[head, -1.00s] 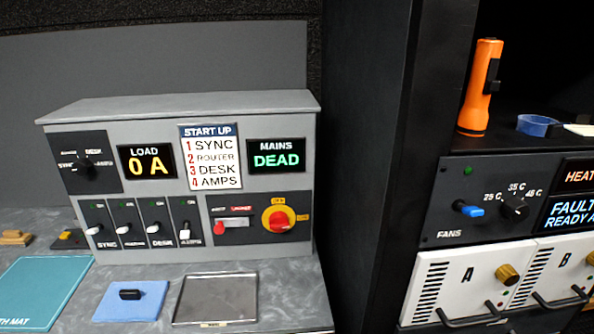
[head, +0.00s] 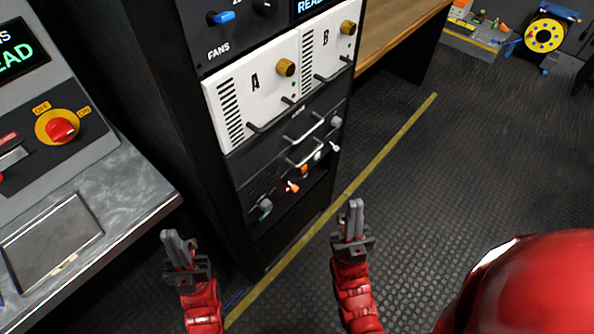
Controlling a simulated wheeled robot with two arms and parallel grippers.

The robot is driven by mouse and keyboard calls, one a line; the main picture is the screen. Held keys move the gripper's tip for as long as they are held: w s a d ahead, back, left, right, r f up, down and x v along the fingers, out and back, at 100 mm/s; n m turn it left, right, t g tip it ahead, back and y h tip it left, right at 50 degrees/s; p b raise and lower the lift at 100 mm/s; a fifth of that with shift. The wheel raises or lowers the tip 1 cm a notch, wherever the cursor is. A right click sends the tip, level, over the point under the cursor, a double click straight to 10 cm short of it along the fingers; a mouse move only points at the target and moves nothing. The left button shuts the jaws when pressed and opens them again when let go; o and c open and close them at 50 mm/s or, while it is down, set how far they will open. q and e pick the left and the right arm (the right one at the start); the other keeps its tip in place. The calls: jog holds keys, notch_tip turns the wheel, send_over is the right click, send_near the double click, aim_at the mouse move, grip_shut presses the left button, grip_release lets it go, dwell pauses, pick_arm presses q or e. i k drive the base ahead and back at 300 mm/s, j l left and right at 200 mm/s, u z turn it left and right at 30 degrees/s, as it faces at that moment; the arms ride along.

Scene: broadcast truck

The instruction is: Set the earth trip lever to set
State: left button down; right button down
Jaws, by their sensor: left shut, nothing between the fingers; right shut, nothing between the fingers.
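No readable label marks the earth trip lever, so I cannot tell which control it is. An orange lever (head: 292,187) sticks out low on the dark rack front, near a grey-green knob (head: 265,206). A grey switch part (head: 13,156) under a small red label shows at the left edge on the grey console, cut off by the frame. My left gripper (head: 178,246) is shut and empty, in front of the rack's lower left side. My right gripper (head: 351,218) is shut and empty, over the floor right of the rack's lower front. Neither touches anything.
The rack has white modules A (head: 255,95) and B (head: 325,45) with protruding handles. The console with its red rotary switch (head: 62,130) and a metal tray (head: 52,242) stands at left. Open floor (head: 440,170) with a yellow line (head: 350,190) lies right.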

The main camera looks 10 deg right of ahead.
aim_at(293, 187)
jog(key=k+l+u, duration=0.1)
jog(key=l, duration=0.25)
jog(key=k+l+u, duration=0.1)
jog(key=k+l, duration=0.3)
jog(key=l, duration=0.3)
jog(key=i+j+u, duration=0.4)
jog(key=k+l, duration=0.05)
